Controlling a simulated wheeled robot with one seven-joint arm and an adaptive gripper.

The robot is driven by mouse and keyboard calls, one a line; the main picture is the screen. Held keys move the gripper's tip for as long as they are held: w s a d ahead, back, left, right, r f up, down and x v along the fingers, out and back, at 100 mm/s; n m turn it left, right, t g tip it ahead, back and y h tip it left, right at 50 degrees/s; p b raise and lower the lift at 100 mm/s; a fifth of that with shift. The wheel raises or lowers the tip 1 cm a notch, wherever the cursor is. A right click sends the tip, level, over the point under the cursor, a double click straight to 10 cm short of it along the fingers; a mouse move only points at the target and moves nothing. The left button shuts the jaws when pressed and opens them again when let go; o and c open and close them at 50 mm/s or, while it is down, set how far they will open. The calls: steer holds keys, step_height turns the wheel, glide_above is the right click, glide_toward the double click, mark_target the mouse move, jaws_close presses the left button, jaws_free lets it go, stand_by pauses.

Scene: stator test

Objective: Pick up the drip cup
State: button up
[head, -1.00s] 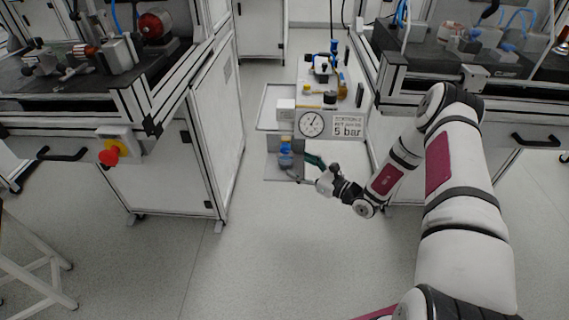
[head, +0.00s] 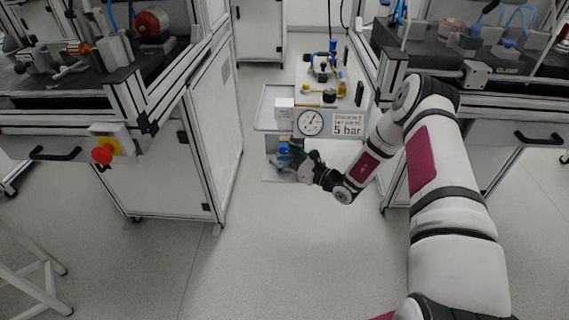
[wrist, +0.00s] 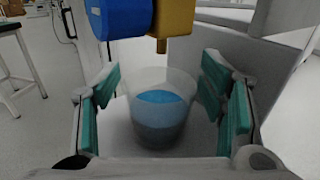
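The drip cup (wrist: 160,108) is a clear, tapered cup with blue liquid in it. In the wrist view it stands upright between the two green-padded fingers of my gripper (wrist: 162,105). The fingers are open, with a gap visible on each side of the cup. A blue and brass fitting (wrist: 150,20) hangs directly above the cup. In the head view my gripper (head: 291,158) is at the low shelf under the gauge panel, and it mostly hides the cup there.
The gauge and "5 bar" sign (head: 330,123) stand above the shelf (head: 275,176). A side tray (head: 268,108) juts out at left. Cabinets stand on both sides, the left one (head: 190,140) with a red stop button (head: 102,155). Open floor lies in front.

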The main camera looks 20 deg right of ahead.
steer(key=c, duration=0.8)
steer(key=shift+r, duration=0.1)
